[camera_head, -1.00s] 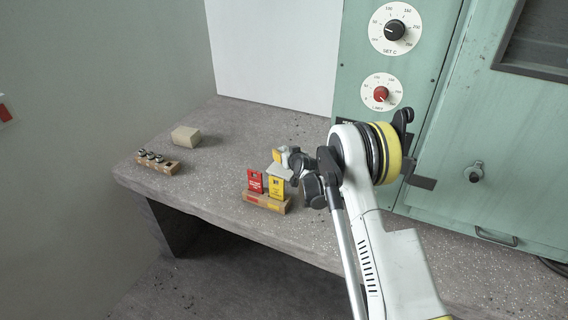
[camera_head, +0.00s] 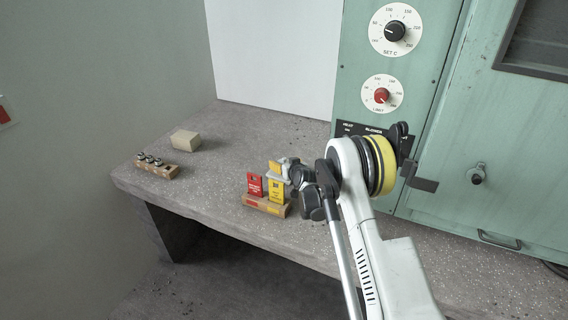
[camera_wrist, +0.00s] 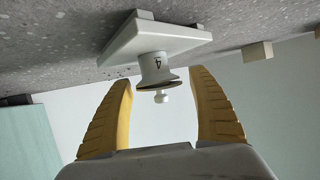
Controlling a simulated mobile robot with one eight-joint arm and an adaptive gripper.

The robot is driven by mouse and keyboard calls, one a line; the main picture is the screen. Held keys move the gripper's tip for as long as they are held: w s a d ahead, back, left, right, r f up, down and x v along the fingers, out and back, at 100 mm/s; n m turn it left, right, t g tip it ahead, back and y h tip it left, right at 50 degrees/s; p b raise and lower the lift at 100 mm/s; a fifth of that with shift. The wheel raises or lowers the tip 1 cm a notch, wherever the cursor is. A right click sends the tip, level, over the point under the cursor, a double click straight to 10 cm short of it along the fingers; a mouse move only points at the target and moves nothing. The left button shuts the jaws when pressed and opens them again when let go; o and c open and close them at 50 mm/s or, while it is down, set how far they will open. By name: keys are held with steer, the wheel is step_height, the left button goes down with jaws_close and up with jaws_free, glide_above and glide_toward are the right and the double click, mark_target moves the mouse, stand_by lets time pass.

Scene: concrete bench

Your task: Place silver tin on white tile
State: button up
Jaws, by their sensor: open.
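In the wrist view a pale silver-grey flared piece (camera_wrist: 155,70), marked 4 and with a round knob, stands on the white tile (camera_wrist: 185,42); I take it for the silver tin. The view is turned over, so the bench is at the top. My gripper (camera_wrist: 161,78) is open, its yellow fingers apart on both sides of the knob, with visible gaps. In the head view my gripper (camera_head: 278,166) is low over the bench, just behind the yellow card; the tile and tin there are mostly hidden.
A red card (camera_head: 255,185) and a yellow card (camera_head: 276,190) stand in a wooden holder (camera_head: 264,206) at the bench's front edge. A wooden rack (camera_head: 158,170) with several silver knobbed pieces and a beige block (camera_head: 185,140) are at left. A green cabinet (camera_head: 480,120) stands at right.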

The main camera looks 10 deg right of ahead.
steer(key=shift+r, duration=0.25)
steer(key=p+v, duration=0.4)
steer(key=v, duration=0.8)
steer(key=s+a+r+g, duration=0.3)
steer(key=s+r, duration=1.4)
steer(key=r, duration=0.4)
steer(key=s+d+g+h, duration=0.1)
steer(key=s+g, duration=0.2)
steer(key=s, duration=2.3)
steer(key=shift+d+m+h, duration=0.3)
steer(key=shift+d+m, duration=0.05)
steer(key=shift+m, duration=0.05)
